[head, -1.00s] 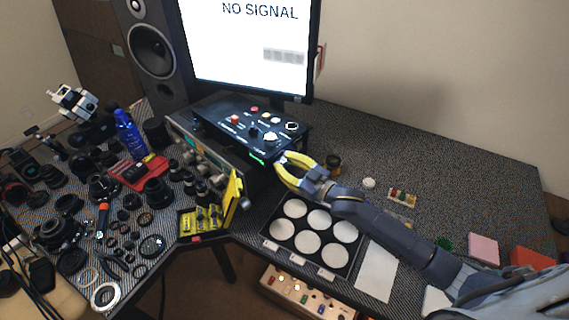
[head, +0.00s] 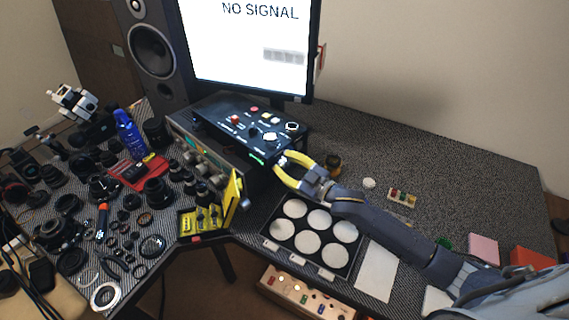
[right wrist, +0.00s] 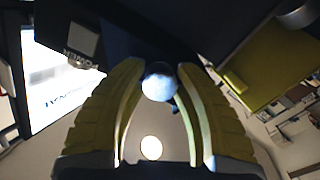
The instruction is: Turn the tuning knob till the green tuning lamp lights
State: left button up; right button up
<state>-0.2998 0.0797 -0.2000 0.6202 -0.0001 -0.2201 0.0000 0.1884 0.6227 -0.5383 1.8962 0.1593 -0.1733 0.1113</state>
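The dark console (head: 225,112) stands below the monitor, with small coloured buttons and knobs on its sloped top. A pale round knob (head: 270,137) sits near its front right. A small green light (head: 256,158) glows on the front edge; I cannot tell whether it is the tuning lamp. My right gripper (head: 279,160) has its yellow fingers apart at the console's front right edge. In the right wrist view, a pale round knob-like thing (right wrist: 158,87) shows between the fingertips; contact is unclear. My left gripper is not in view.
The monitor (head: 250,50) reads NO SIGNAL. Lens parts, a blue bottle (head: 129,134) and a yellow-edged holder (head: 232,195) crowd the left. The back right of the table is mostly clear.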

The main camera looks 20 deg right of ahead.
jog(key=o, duration=0.5)
jog(key=shift+o, duration=0.2)
jog(key=v, duration=1.2)
